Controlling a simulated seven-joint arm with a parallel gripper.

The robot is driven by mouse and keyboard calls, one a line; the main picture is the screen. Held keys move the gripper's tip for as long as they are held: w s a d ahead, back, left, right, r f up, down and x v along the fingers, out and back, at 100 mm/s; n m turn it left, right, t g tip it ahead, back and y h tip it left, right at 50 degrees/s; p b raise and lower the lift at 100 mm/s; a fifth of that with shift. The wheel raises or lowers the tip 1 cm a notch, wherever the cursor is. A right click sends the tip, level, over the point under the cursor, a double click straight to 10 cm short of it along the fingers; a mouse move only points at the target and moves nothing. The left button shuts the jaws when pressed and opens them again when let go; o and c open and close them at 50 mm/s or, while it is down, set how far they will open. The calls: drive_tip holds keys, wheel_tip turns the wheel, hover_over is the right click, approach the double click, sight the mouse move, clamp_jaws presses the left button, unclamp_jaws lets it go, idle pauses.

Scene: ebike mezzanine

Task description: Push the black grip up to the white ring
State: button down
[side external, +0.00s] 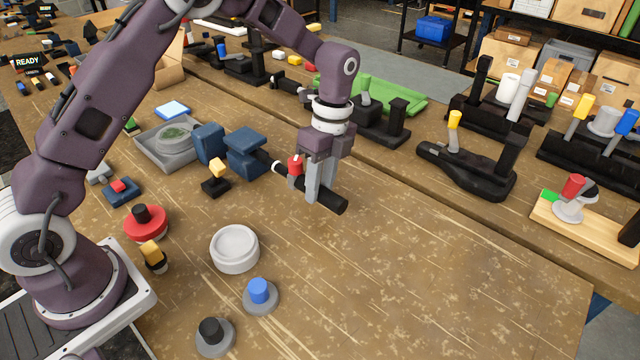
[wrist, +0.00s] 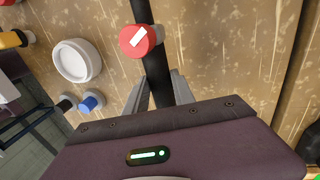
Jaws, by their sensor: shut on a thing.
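The black grip (side external: 331,202) is a dark cylinder at the free end of a bar (side external: 264,158) held out by a blue clamp (side external: 246,151). My gripper (side external: 316,192) is shut on the grip, with its grey fingers on either side and the free end sticking out beyond them. In the wrist view, the grip (wrist: 157,75) runs between the fingers of my gripper (wrist: 163,92). A red part (side external: 295,165) sits by the bar next to the fingers; it also shows in the wrist view (wrist: 137,42) with a white mark.
A white round dish (side external: 235,247), a blue-topped knob (side external: 259,293), a black-topped knob (side external: 212,334) and a red disc (side external: 146,222) stand left of and below the bar. Black fixtures (side external: 468,166) stand at the right. The table's front right is clear.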

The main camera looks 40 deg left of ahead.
sight(301, 173)
drive_tip(key=shift+w+a, duration=0.1)
drive_tip(key=shift+a, duration=2.4)
drive_tip(key=c, duration=1.1)
unclamp_jaws()
drive_tip(key=shift+o, duration=0.2)
